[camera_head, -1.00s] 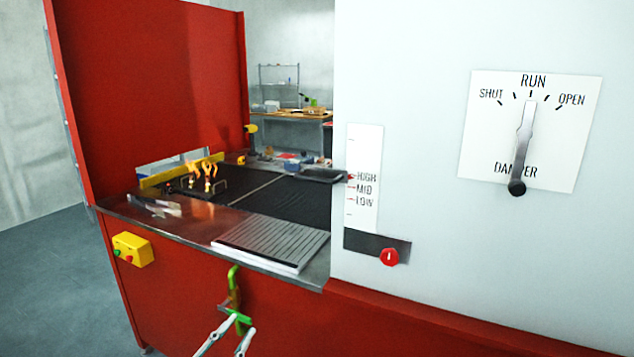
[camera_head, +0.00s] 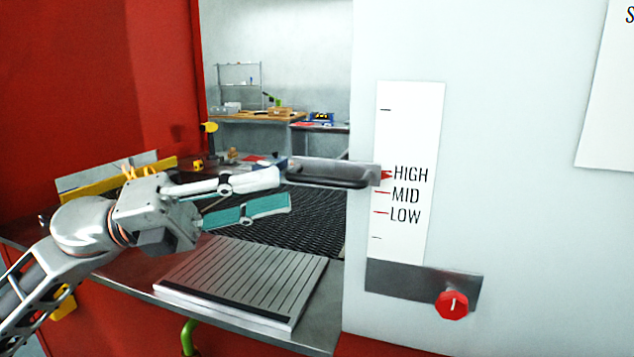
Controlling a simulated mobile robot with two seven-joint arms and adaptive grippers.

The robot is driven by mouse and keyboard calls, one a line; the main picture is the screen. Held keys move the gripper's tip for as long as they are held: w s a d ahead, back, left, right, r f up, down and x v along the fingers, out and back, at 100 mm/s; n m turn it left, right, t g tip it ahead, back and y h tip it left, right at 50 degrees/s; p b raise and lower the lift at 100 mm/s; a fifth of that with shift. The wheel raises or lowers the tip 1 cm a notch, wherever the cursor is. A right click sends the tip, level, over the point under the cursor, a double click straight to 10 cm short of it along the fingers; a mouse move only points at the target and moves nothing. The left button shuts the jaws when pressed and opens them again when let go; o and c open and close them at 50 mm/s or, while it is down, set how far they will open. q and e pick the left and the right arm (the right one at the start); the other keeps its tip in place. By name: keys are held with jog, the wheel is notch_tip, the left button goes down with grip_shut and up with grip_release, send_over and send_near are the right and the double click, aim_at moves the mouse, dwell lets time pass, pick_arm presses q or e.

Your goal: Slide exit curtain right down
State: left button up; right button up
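The exit curtain is a dark grey metal plate with a handle-like lower edge (camera_head: 335,172), in the opening left of the white wall. A red pointer (camera_head: 386,174) at its right end lines up with HIGH on the white scale plate (camera_head: 410,130), which also reads MID and LOW. My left gripper (camera_head: 284,190) is open and empty, its fingers one above the other, pointing right. Its tips are close to the curtain's left end in the picture; I cannot tell whether they touch. My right gripper is out of view.
A red knob (camera_head: 451,304) sits on a dark bracket below the scale. A ribbed plate (camera_head: 245,280) lies on the metal ledge in front of the black mesh belt (camera_head: 315,215). A red wall (camera_head: 90,100) stands at left. A workbench (camera_head: 250,118) is behind.

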aim_at(324, 182)
pick_arm(q)
jog(key=p+x, duration=0.1)
jog(key=x, duration=0.5)
jog(key=shift+s+d+r, duration=0.15)
jog(key=shift+d, duration=0.8)
grip_shut()
